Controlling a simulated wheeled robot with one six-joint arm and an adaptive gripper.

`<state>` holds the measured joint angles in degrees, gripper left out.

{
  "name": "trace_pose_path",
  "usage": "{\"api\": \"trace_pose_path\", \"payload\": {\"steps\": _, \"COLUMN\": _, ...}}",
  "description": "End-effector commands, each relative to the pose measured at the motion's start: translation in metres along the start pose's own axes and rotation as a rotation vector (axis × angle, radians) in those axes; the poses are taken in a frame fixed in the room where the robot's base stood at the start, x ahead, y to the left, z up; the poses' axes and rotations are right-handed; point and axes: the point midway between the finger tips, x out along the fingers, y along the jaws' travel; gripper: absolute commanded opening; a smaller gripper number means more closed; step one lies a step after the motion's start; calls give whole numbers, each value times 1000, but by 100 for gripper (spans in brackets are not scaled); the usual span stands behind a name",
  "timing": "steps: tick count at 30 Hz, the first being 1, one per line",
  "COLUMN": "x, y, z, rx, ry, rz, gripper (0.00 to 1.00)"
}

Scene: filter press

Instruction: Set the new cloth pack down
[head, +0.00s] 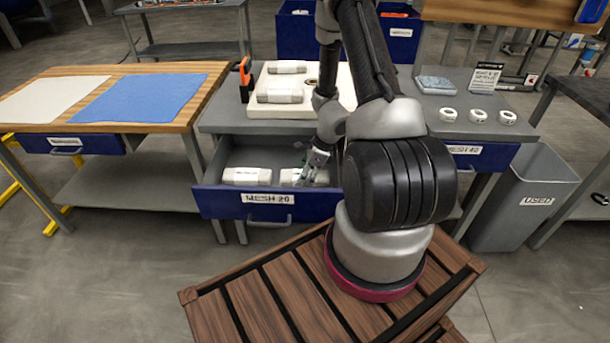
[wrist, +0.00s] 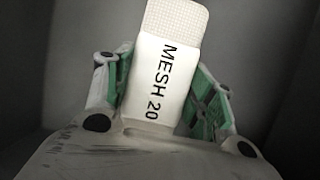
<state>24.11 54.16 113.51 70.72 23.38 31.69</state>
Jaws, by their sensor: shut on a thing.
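My gripper (head: 318,160) reaches down into the open drawer labelled MESH 20 (head: 213,203). It is shut on a white cloth pack (head: 321,178) near the drawer's right side. In the wrist view my gripper (wrist: 163,105) has a finger on each side of this pack (wrist: 172,45), whose label reads MESH 20. Whether the pack touches the drawer floor I cannot tell. A second white pack (head: 247,176) lies in the drawer to its left, apart from it.
Above the drawer, a white board (head: 258,108) on the grey bench carries rolled packs (head: 279,96), beside an orange and black tool (head: 245,80). White round pieces (head: 478,116) lie on the right bench top. A grey USED bin (head: 525,195) stands at right. A wooden table (head: 150,115) is at left.

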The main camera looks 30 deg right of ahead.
Motion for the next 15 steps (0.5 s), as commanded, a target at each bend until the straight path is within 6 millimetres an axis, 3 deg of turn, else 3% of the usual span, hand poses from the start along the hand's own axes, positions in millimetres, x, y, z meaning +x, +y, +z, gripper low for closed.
{"api": "trace_pose_path", "payload": {"steps": 3, "x": 2, "y": 0, "z": -1, "rx": 1, "ry": 0, "rz": 1, "gripper": 29}}
{"api": "trace_pose_path", "payload": {"steps": 4, "x": 2, "y": 0, "z": -1, "rx": 1, "ry": 0, "rz": 0, "gripper": 57}}
{"api": "trace_pose_path", "payload": {"steps": 7, "x": 2, "y": 0, "z": 0, "rx": 0, "ry": 0, "rz": 0, "gripper": 75}}
{"api": "trace_pose_path", "payload": {"steps": 15, "x": 1, "y": 0, "z": 0, "rx": 0, "ry": 0, "rz": 1, "gripper": 76}}
